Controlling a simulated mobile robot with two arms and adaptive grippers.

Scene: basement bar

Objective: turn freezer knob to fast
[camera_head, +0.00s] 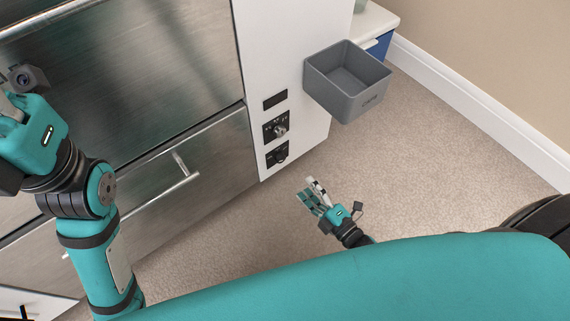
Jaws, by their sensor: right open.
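A white side panel carries a dark display strip (275,100) with two black control plates below it. The upper knob (281,131) is silver on its plate, and the lower knob (279,156) sits beneath it, looking darker. The markings are too small to read, so I cannot tell which one is the freezer knob. My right gripper (314,195) is open and empty, to the lower right of the knobs and apart from them. My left gripper (12,108) is at the left edge, partly cut off, and its fingers are unclear.
A grey open bin (347,78) is fixed on the panel's right side, above and right of the knobs. Steel drawers with a bar handle (160,190) fill the left. Carpet (420,160) is clear to the right, up to a white baseboard (480,110).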

